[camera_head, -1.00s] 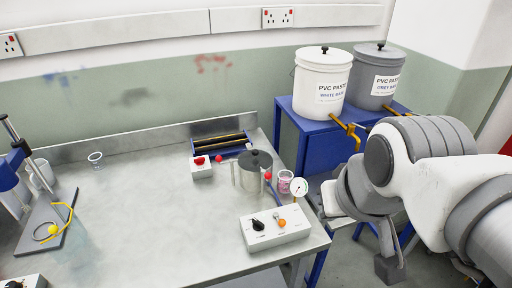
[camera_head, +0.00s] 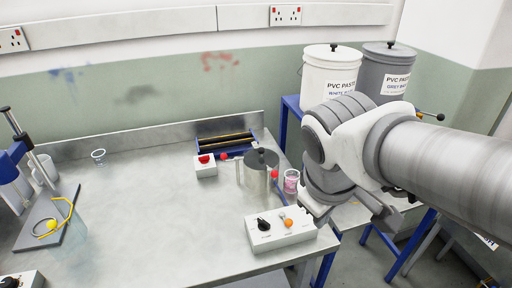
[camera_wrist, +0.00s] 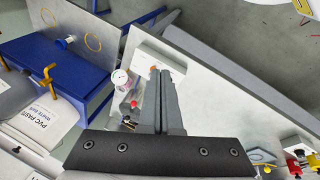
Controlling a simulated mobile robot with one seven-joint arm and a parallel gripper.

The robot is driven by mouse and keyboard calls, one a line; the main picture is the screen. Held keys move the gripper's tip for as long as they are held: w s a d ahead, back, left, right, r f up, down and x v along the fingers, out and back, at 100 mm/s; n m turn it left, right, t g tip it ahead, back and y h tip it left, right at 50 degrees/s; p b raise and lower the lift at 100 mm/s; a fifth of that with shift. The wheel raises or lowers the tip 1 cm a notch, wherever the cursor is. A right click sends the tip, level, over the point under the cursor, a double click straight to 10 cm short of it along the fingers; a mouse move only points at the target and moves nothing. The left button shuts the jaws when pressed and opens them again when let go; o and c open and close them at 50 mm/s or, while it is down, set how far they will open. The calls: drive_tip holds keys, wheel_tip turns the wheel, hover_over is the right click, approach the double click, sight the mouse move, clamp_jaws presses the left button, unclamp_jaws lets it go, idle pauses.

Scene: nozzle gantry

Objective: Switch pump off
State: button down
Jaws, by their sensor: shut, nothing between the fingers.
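A white control box (camera_head: 282,231) sits at the front right of the bench. Its top carries a black knob (camera_head: 263,224), an orange button (camera_head: 287,223) and a small lever beside that button. Labels are too small to read. My gripper (camera_wrist: 161,75) is shut and empty in the wrist view, with its fingers pointing across the control box (camera_wrist: 170,65) and covering part of it. Touching or apart cannot be told. In the head view my wrist hangs just right of the box, and the fingertips cannot be made out.
A metal pot (camera_head: 260,175) and a pink-filled cup (camera_head: 291,181) stand behind the box. A red-button box (camera_head: 205,167) is farther back. A pressure gauge (camera_wrist: 119,77) shows in the wrist view. Paste buckets stand at the back right. The bench's middle is clear.

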sight(265, 229)
drive_tip(key=w+a+f+n+t+h+b, duration=0.1)
drive_tip(key=w+a+f+n+h+b, duration=0.1)
drive_tip(key=a+f+n, duration=0.6)
drive_tip(key=w+a+f+n+t+h+b, duration=0.2)
drive_tip(key=w+a+f+n+b, duration=0.3)
drive_tip(key=a+f+n, duration=0.4)
drive_tip(key=a+n+b, duration=0.1)
drive_tip(key=n, duration=0.2)
drive_tip(key=shift+w+h, duration=0.15)
drive_tip(key=shift+h, duration=0.25)
drive_tip(key=b+x, duration=0.2)
drive_tip(key=x, duration=0.8)
drive_tip(key=shift+d+f+b, duration=0.1)
drive_tip(key=shift+f+b, duration=0.05)
drive_tip(key=shift+b, duration=0.2)
drive_tip(key=shift+w+d+r, duration=0.2)
drive_tip(key=shift+w+d, duration=0.6)
drive_tip(key=shift+w, duration=0.15)
drive_tip(key=shift+w+d, duration=0.5)
drive_tip(key=shift+w, duration=0.05)
